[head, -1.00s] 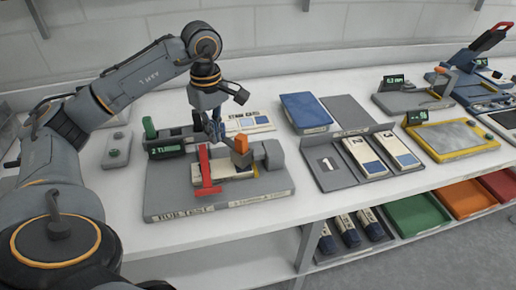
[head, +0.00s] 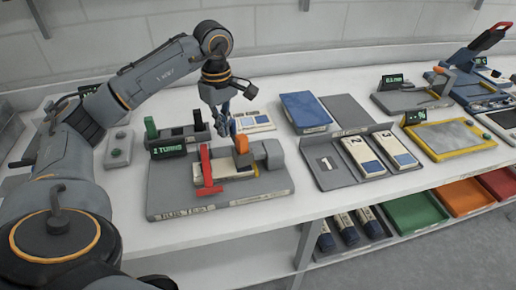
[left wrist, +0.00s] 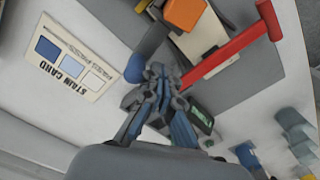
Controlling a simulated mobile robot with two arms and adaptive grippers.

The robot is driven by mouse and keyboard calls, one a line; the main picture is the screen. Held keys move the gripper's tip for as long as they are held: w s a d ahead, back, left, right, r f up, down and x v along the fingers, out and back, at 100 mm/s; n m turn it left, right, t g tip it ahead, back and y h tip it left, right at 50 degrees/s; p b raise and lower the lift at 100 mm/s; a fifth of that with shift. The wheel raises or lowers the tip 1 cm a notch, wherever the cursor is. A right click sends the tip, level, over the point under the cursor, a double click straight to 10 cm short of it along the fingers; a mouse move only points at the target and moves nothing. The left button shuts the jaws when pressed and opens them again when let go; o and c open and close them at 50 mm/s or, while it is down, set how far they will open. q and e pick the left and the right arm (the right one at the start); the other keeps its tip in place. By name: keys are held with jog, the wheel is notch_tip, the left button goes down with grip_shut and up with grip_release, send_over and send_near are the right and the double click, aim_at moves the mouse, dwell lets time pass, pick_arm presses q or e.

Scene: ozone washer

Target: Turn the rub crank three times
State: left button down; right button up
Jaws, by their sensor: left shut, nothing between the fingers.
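The rub test rig, a grey base (head: 170,202) labelled "RUB TEST", stands on the left of the bench. It carries a red bar (head: 206,168), an orange block (head: 241,144) and a pale card (head: 232,172). A small display (head: 169,152) at its back reads "2 TURNS". My left gripper (head: 224,132) is shut and empty, pointing down behind the rig. In the left wrist view a round blue knob (left wrist: 135,68) is beside the closed fingertips (left wrist: 156,72), apparently the crank's handle; contact is unclear. The crank arm is mostly hidden. My right gripper is out of view.
A stain card (head: 252,122) lies behind the rig. A blue book-like block (head: 305,112) and a grey tray with numbered cards (head: 364,155) stand to the right. A small grey box (head: 118,148) is at the left. Coloured bins (head: 414,213) are below.

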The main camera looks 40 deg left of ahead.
aim_at(234, 120)
pick_arm(q)
jog(key=shift+w+d+p, duration=0.25)
jog(key=shift+w+p, duration=0.05)
jog(key=shift+w, duration=0.6)
jog(key=shift+w+d+r+p, duration=0.1)
jog(key=shift+w+d+p, duration=0.35)
jog(key=shift+w, duration=0.15)
jog(key=shift+w+d, duration=0.2)
jog(key=shift+w, duration=0.2)
